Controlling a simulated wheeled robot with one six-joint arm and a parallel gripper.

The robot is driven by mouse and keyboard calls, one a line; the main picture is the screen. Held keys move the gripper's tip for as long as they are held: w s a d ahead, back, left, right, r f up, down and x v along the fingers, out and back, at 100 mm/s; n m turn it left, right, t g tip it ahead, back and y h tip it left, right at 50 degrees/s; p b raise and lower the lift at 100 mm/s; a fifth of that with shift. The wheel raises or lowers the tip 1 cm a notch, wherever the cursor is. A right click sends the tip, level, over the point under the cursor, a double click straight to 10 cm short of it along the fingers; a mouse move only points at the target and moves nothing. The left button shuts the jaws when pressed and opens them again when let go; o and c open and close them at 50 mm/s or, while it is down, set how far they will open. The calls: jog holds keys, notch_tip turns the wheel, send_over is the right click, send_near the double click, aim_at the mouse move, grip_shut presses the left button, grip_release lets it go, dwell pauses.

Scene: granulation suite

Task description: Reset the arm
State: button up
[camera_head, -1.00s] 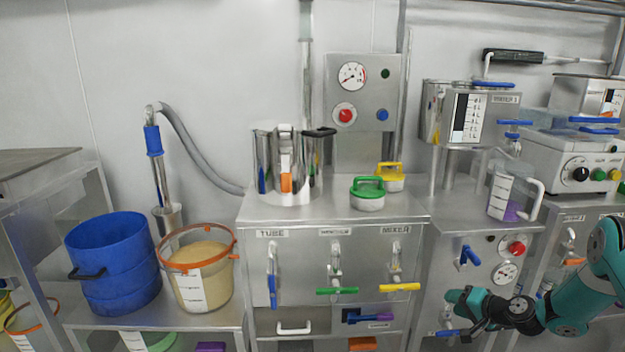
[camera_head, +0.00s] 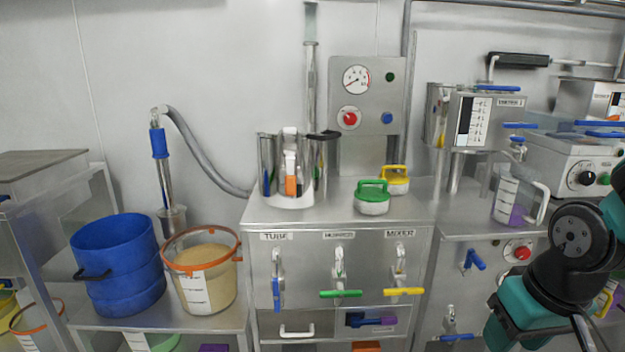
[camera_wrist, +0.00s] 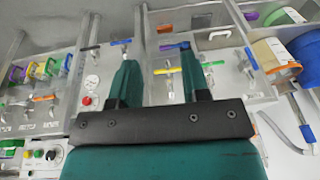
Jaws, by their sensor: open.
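My arm shows in teal and black at the lower right of the head view, in front of the right-hand cabinet. My gripper shows in the wrist view (camera_wrist: 161,78), its two teal fingers spread wide apart with nothing between them. The wrist view is turned over, with the cabinet fronts and their handles beyond the fingers. The fingertips are not clearly seen in the head view.
The middle cabinet (camera_head: 340,218) has blue, green and yellow handles; green (camera_head: 372,198) and yellow (camera_head: 395,180) lidded pots stand on top. A blue bin (camera_head: 118,262) and an orange-rimmed tub (camera_head: 208,290) stand left. A measuring jug (camera_head: 510,200) stands close to my arm.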

jog(key=s+a+r+n+g+y, duration=0.25)
jog(key=s+a+r+n, duration=0.4)
jog(key=s+a, duration=0.35)
notch_tip(320, 180, up, 20)
jog(key=a+p, duration=0.1)
jog(key=p, duration=1.8)
jog(key=shift+w+a+y+p, duration=0.25)
jog(key=shift+y+p, duration=0.1)
jog(key=shift+m, duration=0.25)
